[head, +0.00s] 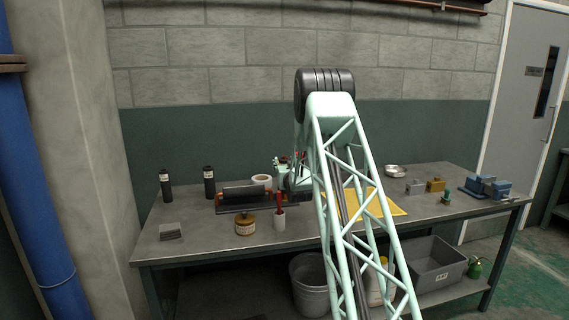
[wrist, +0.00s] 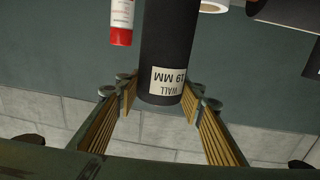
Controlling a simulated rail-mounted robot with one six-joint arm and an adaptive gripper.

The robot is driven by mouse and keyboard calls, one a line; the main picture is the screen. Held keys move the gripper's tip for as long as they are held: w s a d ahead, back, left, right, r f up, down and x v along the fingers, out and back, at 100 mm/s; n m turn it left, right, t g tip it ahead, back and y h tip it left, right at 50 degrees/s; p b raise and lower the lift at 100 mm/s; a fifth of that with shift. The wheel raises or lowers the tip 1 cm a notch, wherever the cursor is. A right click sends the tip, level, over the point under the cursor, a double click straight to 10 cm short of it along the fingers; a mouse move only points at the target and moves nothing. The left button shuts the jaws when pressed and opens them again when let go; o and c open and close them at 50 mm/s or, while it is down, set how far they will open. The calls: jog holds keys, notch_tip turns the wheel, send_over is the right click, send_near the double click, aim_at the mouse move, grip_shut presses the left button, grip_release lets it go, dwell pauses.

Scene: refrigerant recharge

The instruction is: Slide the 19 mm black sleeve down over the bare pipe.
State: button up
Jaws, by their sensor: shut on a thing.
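In the wrist view my gripper (wrist: 162,97) is shut on a black sleeve (wrist: 168,45). The sleeve's pale label reads "WALL 19 MM", upside down, and sits between the fingertips. The sleeve runs up out of the picture. In the head view my arm hides most of the gripper and the held sleeve. Copper-coloured pipe (head: 219,198) shows at the end of a dark horizontal assembly on the bench, left of my gripper. I cannot tell whether the sleeve touches any pipe.
Two black labelled cylinders (head: 209,181) stand at the bench's left. A yellow sheet (head: 385,206) lies right of my arm.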

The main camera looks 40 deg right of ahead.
jog(key=shift+f, duration=1.6)
jog(key=o, duration=1)
jog(key=shift+v, duration=6)
